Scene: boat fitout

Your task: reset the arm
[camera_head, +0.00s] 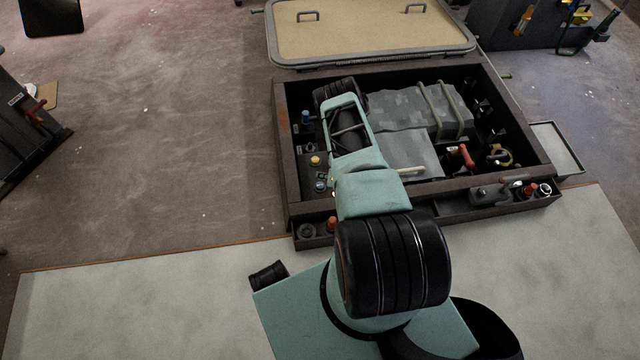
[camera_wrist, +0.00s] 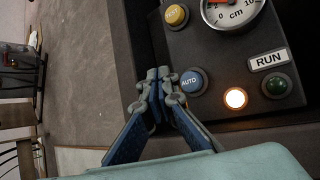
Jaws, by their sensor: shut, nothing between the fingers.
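My gripper (camera_wrist: 160,80) is shut and empty in the wrist view. Its fingertips are close beside the blue AUTO button (camera_wrist: 193,82) on a dark control panel; I cannot tell whether they touch it. My arm (camera_head: 352,140) reaches over the open dark box (camera_head: 284,165) in the head view. The gripper cannot be made out there; the arm seems to hide it.
The panel carries a yellow button (camera_wrist: 176,16), a cm gauge (camera_wrist: 232,12), a lit lamp (camera_wrist: 235,98) and a green button (camera_wrist: 277,86) by a RUN label. A grey cover (camera_head: 410,150) and a red-handled valve (camera_head: 466,156) are in the box. A hatch lid (camera_head: 370,38) lies behind it.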

